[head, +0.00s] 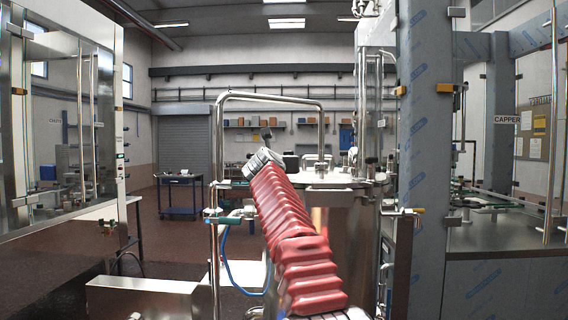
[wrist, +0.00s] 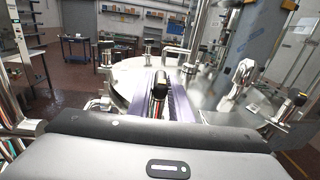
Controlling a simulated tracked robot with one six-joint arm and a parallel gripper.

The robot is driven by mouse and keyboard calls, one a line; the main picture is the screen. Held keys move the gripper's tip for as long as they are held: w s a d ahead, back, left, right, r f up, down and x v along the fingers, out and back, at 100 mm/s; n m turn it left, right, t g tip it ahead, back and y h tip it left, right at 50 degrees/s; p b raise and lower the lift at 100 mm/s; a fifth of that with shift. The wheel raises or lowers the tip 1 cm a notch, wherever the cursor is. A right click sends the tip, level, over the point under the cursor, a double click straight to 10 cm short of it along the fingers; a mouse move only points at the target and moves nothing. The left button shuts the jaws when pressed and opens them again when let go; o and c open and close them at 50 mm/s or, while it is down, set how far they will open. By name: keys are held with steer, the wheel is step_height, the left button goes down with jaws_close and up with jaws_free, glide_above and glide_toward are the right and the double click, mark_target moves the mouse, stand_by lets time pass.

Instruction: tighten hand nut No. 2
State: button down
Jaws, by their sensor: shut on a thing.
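In the wrist view my gripper (wrist: 160,91) reaches forward over a round steel machine top (wrist: 127,72). Its pale violet fingers stand on either side of a black knob (wrist: 160,80), and it is shut on it. The knob looks like a hand nut, but no number can be read. Other black-topped knobs stand around the machine top, one at the left (wrist: 106,47) and one at the right (wrist: 295,98). In the head view my red-sleeved arm hides most of the gripper and the held knob.
A tall film-covered column (head: 420,150) stands close on the right, beside a station with a CAPPER sign (head: 507,119). A bent steel rail (head: 270,95) rises behind my arm. A blue trolley (head: 180,195) stands back left. A glazed steel cabinet (head: 65,120) is at the left, with open floor between.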

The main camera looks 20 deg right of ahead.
steer(key=shift+m+g+h, duration=0.6)
steer(key=shift+m+h, duration=0.1)
steer(key=shift+h, duration=0.2)
steer(key=c, duration=1.7)
jaws_free()
steer(key=shift+s+a, duration=0.15)
steer(key=shift+a, duration=0.05)
steer(key=shift+s+a, duration=0.4)
steer(key=shift+s, duration=0.15)
steer(key=shift+v, duration=6)
steer(key=shift+f, duration=0.1)
